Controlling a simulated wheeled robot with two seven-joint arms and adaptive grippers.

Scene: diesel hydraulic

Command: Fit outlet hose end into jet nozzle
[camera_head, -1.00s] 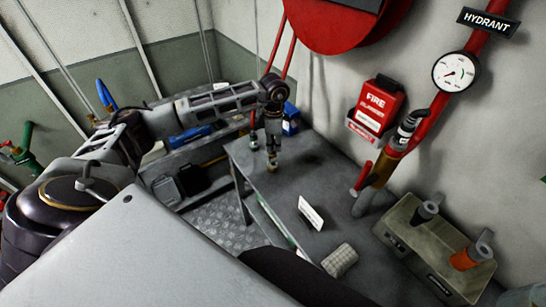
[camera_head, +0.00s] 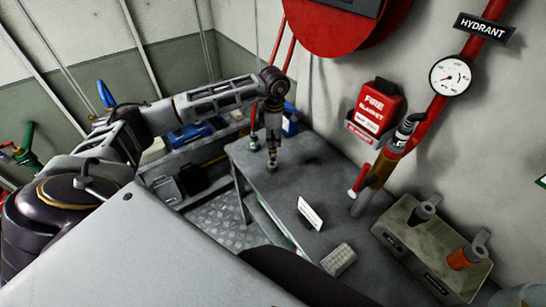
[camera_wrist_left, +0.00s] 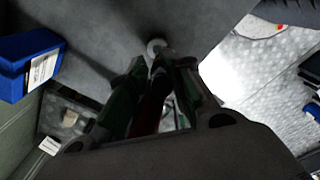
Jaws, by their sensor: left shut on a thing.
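My left gripper (camera_head: 271,152) points down over the far left end of the grey bench. It is shut on a slim, dark reddish piece (camera_wrist_left: 150,108), which I take for the outlet hose end; the fingers hide most of it. A small pale round tip (camera_wrist_left: 155,46) shows just past the fingers in the left wrist view. I cannot tell whether it touches the bench top. A black nozzle (camera_head: 424,211) and an orange nozzle (camera_head: 467,257) stand in a labelled holder at the right; I cannot read which is the jet nozzle. My right gripper is out of view.
The grey bench (camera_head: 285,185) carries a white card (camera_head: 310,213) and a pale ribbed block (camera_head: 339,259). A fire blanket box (camera_head: 376,110) hangs on the wall.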

